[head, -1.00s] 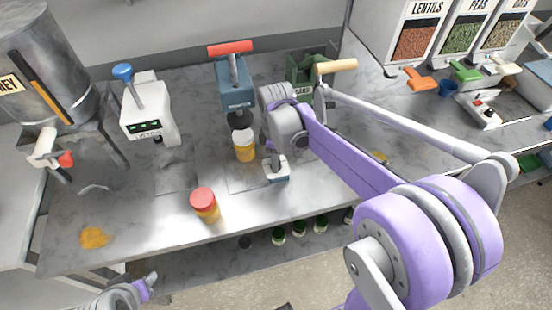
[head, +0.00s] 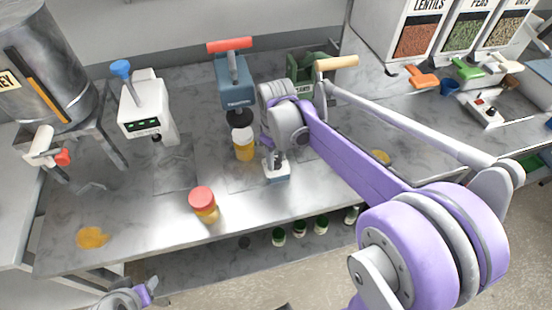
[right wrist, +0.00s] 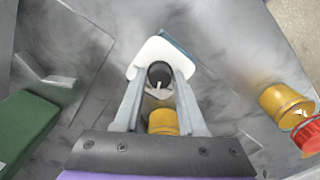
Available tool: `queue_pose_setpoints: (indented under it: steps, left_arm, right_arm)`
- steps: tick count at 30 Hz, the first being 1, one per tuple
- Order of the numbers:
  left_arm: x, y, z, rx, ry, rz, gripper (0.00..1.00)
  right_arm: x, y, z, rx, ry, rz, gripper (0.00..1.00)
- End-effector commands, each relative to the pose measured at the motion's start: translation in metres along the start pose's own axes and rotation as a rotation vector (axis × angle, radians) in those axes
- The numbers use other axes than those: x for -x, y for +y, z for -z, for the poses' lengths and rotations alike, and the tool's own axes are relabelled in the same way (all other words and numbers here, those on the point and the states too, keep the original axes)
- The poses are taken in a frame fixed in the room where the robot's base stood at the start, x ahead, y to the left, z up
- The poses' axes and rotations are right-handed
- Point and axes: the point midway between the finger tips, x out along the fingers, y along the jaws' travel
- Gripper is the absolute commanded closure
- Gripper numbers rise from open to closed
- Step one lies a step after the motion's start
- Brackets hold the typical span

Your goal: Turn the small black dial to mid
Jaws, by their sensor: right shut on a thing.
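The small black dial (right wrist: 159,73) sits on a small white-topped box (right wrist: 178,54) with a blue side. A pale pointer mark shows on the dial. In the head view the box (head: 278,174) stands near the counter's front edge, and the dial is hidden by my gripper. My right gripper (head: 274,161) comes down onto it from above. In the right wrist view its two fingers (right wrist: 159,82) are shut on the dial, one on each side. My left gripper (head: 140,294) is at the bottom left, away from the counter; its jaws are unclear.
A white-lidded yellow jar (head: 243,146) stands close left of the box under a blue press (head: 236,84). A red-lidded jar (head: 203,204) stands nearer the front edge. A green device (head: 303,69) is behind my right arm. The counter's front left is mostly clear.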

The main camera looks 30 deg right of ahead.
Motion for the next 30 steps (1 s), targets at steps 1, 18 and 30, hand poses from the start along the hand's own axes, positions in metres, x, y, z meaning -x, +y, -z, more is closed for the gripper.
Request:
queue_pose_setpoints:
  steps: [1,18,30]
  left_arm:
    - [-0.0011,0.0,-0.0012,0.0,-0.001,0.0,0.5]
    - [-0.0051,0.0,-0.0054,0.0,-0.005,0.0,0.5]
    - [-0.0055,0.0,-0.0058,0.0,-0.005,0.0,0.5]
  right_arm:
    - [-0.0004,0.0001,-0.0003,-0.041,-0.001,0.0,1.0]
    - [0.0,0.0001,-0.0002,-0.396,0.0,0.0,1.0]
    - [0.0003,0.0001,-0.0001,-0.443,0.0,0.0,1.0]
